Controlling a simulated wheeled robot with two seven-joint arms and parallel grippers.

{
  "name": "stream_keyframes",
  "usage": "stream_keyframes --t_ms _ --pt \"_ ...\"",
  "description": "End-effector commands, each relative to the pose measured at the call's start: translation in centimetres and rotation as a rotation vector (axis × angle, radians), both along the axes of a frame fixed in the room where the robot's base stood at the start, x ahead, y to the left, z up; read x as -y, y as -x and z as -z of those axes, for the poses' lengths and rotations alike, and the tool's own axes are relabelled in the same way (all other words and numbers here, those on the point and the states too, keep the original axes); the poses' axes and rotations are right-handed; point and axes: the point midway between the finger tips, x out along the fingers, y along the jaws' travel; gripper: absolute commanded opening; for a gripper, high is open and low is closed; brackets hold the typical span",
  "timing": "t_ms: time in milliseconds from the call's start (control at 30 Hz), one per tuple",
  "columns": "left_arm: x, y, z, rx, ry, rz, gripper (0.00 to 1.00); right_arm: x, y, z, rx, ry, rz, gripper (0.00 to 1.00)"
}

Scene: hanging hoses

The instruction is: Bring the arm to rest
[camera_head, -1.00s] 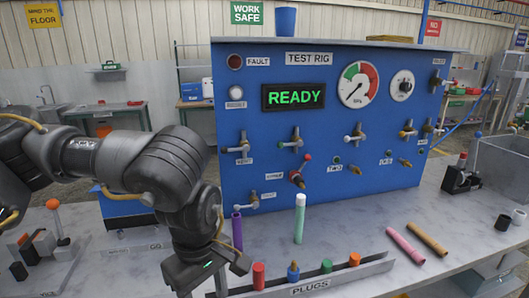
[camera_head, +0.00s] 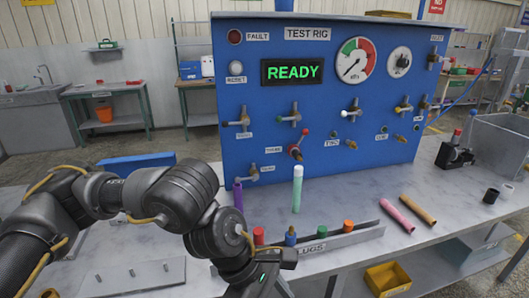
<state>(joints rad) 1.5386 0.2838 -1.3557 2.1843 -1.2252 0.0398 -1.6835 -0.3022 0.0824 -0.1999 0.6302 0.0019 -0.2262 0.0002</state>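My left arm comes in from the lower left and bends down in front of the bench. Its gripper body (camera_head: 268,268) is at the bottom edge, just in front of the plug rack (camera_head: 340,238). Its fingertips are not clearly visible, so I cannot tell whether it is open or shut. No held object shows. My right arm and gripper are not in view.
Pink (camera_head: 401,217) and brown (camera_head: 418,210) hoses lie at right. A yellow bin (camera_head: 388,279) sits below.

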Motion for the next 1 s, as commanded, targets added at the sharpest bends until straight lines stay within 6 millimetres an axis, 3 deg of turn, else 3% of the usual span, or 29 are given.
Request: stream_keyframes --t_ms 67,200,300,400,567,667,800,833,1000 --pt "2.7 1.5 0.1 -0.092 0.12 -0.08 0.52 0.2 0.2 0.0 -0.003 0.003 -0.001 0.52" --pt "7.5 3.2 -1.7 -0.337 0.39 -0.328 0.52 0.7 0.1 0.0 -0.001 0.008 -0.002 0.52" --pt "9.6 2.8 -3.8 -0.568 0.577 -0.559 0.52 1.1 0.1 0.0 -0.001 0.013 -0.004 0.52" --pt "9.9 1.0 -5.5 -0.825 0.738 -0.817 0.52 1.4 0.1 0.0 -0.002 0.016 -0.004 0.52" --pt "6.9 -3.5 -5.2 -1.274 0.947 -1.28 0.52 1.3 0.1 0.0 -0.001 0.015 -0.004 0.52" --pt "3.1 -6.3 -2.6 -1.559 1.049 -1.601 0.52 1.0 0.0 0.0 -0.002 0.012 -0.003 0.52" --pt "-4.1 -7.9 4.1 -1.945 1.169 -2.085 0.52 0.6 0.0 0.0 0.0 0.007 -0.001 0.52" --pt "-5.8 -7.7 5.9 1.931 -1.138 2.097 0.52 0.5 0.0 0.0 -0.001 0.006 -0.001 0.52" --pt "-14.7 -3.6 15.1 1.459 -0.831 1.74 0.52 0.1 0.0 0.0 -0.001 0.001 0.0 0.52"
